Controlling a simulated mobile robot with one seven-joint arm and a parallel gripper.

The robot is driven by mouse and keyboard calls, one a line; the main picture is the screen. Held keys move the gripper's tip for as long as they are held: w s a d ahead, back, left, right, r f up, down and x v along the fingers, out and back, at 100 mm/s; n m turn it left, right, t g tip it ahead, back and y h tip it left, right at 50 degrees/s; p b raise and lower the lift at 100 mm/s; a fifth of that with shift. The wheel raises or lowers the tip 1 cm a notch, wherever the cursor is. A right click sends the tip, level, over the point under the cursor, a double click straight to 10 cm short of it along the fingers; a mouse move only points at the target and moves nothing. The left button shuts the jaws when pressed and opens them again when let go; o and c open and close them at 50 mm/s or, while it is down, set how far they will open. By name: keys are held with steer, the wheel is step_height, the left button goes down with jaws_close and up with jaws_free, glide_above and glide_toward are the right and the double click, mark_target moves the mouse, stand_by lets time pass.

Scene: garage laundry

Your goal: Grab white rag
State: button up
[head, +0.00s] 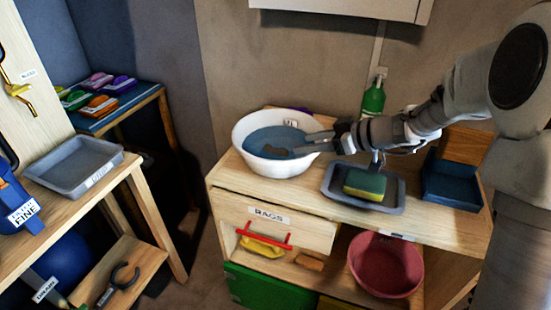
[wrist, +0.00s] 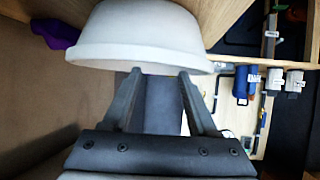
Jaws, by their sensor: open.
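I cannot make out a white rag in either view. A drawer front (head: 277,222) labelled RAGS, with a red handle (head: 264,236), is in the wooden cabinet; it looks shut, and its inside is hidden. My gripper (head: 300,143) is at the right side of the white basin (head: 240,152) on the cabinet top, with its fingers over the basin's rim area in the head view. In the wrist view my gripper (wrist: 166,74) has its two fingers apart with nothing between them, and the basin (wrist: 140,35) is just ahead of the tips. I cannot tell whether they touch.
A grey tray (head: 334,188) with a green and yellow sponge (head: 365,184) and a blue bin (head: 450,180) stand right of the basin. A green bottle (head: 374,98) is behind. A yellow item (head: 262,248) and a pink bowl (head: 386,264) are below. Floor left of the cabinet is clear.

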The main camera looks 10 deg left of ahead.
mark_target(277, 147)
steer(key=x, duration=0.9)
steer(key=shift+d+b, duration=0.1)
steer(key=shift+b, duration=0.25)
jaws_close()
